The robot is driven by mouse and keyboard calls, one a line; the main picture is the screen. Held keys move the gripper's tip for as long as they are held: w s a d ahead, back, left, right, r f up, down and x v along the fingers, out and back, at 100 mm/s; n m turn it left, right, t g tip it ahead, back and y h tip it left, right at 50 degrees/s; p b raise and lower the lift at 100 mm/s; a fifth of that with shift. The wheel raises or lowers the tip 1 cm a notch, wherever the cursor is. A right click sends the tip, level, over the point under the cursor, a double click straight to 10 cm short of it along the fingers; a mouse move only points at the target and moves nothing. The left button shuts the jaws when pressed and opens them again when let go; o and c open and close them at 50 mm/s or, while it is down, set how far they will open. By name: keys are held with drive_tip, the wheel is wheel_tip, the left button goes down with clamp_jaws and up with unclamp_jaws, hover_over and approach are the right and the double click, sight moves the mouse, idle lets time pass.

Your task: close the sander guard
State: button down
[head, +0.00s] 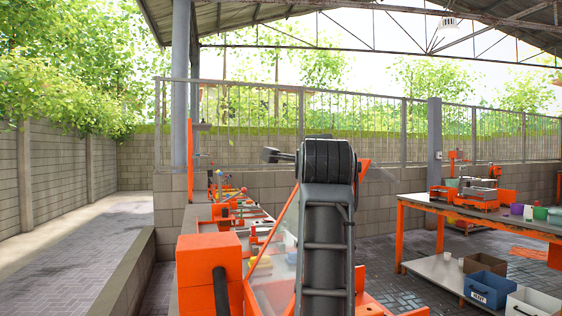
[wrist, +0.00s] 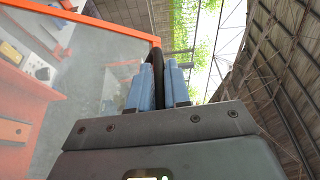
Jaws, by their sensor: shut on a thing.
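The sander guard is a clear panel in an orange frame. In the wrist view the guard (wrist: 115,33) fills the left side, with its frame edge running close to my fingers. My gripper (wrist: 158,82) has blue fingers shut on the guard's black curved handle (wrist: 156,60), which passes between them. In the head view the guard's orange frame (head: 273,226) stands raised and slanted behind my arm. My arm hides much of the guard there, and my fingers and the handle cannot be made out.
An orange machine housing (head: 208,262) stands close at the left front. A bench with tools and small parts (head: 235,208) runs back along the block wall. At the right is an orange-framed table (head: 415,202) with bins (head: 487,288) below it. Paved floor lies between.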

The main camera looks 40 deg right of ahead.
drive_tip(key=s+d+f+m+g+y+b, duration=0.15)
drive_tip(key=s+d+f+m+b, duration=0.3)
drive_tip(key=d+f, duration=0.75)
drive_tip(key=s+d+f+m+y+b, duration=0.1)
drive_tip(key=d+f+m, duration=0.1)
drive_tip(key=f, duration=0.6)
drive_tip(key=d+f+m+y+b, duration=0.1)
drive_tip(key=d+f+m+y, duration=0.1)
drive_tip(key=d+f, duration=0.3)
drive_tip(key=shift+s+f+m+b, duration=0.4)
drive_tip(key=shift+f+m, duration=0.15)
drive_tip(key=shift+f, duration=1)
drive_tip(key=shift+d+f, duration=0.1)
drive_tip(key=shift+f, duration=0.05)
drive_tip(key=c, duration=1.4)
unclamp_jaws()
drive_tip(key=shift+o, duration=1.2)
drive_tip(key=shift+y, duration=0.25)
drive_tip(key=v, duration=0.7)
drive_tip(key=shift+s+r, duration=0.3)
